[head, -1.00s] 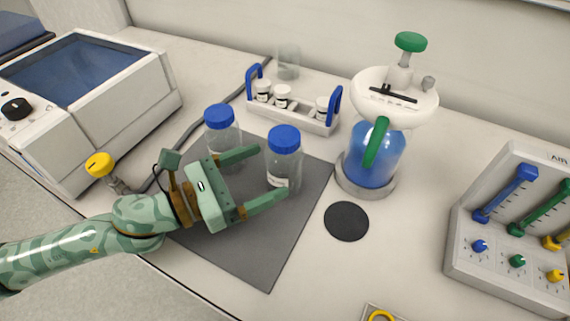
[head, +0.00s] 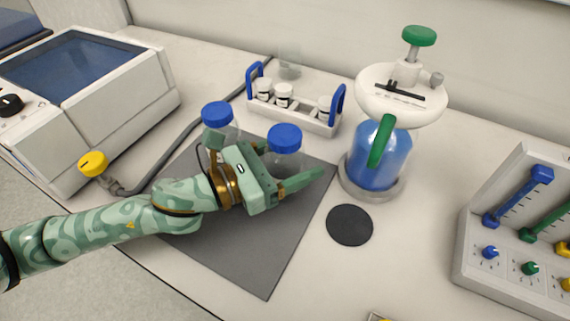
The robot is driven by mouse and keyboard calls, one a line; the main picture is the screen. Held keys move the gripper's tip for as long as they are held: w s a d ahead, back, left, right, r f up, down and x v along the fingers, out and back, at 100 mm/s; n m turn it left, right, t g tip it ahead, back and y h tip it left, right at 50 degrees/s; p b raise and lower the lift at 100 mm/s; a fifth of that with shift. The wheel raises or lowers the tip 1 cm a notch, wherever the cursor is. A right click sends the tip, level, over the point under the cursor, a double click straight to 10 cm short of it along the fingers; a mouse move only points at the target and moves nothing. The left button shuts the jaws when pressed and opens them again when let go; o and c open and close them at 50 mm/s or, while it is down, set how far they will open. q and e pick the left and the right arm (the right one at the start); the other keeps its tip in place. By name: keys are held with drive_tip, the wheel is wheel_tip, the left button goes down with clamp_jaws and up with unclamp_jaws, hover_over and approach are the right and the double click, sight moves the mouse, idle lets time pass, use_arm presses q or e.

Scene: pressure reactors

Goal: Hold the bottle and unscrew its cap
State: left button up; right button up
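Two clear glass bottles with blue screw caps stand upright on a dark grey mat (head: 245,262). The right bottle (head: 287,163) has its blue cap (head: 285,138) on. The left bottle (head: 232,132), also with its blue cap (head: 217,114) on, stands behind my wrist. My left gripper (head: 297,158) is around the right bottle's body, below the cap, with its palm close to the glass. Its fingers look spread, one in front of the bottle and one mostly hidden behind it. Contact cannot be made out. My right gripper is not in view.
A rack (head: 300,116) with blue handles holds small white-capped vials behind the bottles. A reactor (head: 376,160) with blue liquid stands to the right, beside a black disc (head: 349,224). A valve panel (head: 520,235) is at far right, a boxy instrument (head: 90,100) at left.

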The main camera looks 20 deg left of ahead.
sight(274, 145)
use_arm(q)
drive_tip(key=c, duration=0.7)
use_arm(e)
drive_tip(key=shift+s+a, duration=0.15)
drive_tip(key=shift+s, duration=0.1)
use_arm(q)
drive_tip(key=shift+r, duration=0.3)
drive_tip(key=r+p, duration=0.2)
drive_tip(key=r, duration=0.1)
drive_tip(key=r+p, duration=0.1)
drive_tip(key=p, duration=0.1)
drive_tip(key=shift+s+r, duration=0.3)
drive_tip(key=shift+s, duration=0.1)
drive_tip(key=s+r+p, duration=0.8)
drive_tip(key=s+p, duration=0.1)
drive_tip(key=s, duration=0.4)
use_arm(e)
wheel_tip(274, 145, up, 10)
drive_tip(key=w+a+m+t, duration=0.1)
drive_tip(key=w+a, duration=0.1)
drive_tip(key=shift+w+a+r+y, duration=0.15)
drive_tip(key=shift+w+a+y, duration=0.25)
use_arm(q)
drive_tip(key=shift+s+a+f, duration=0.1)
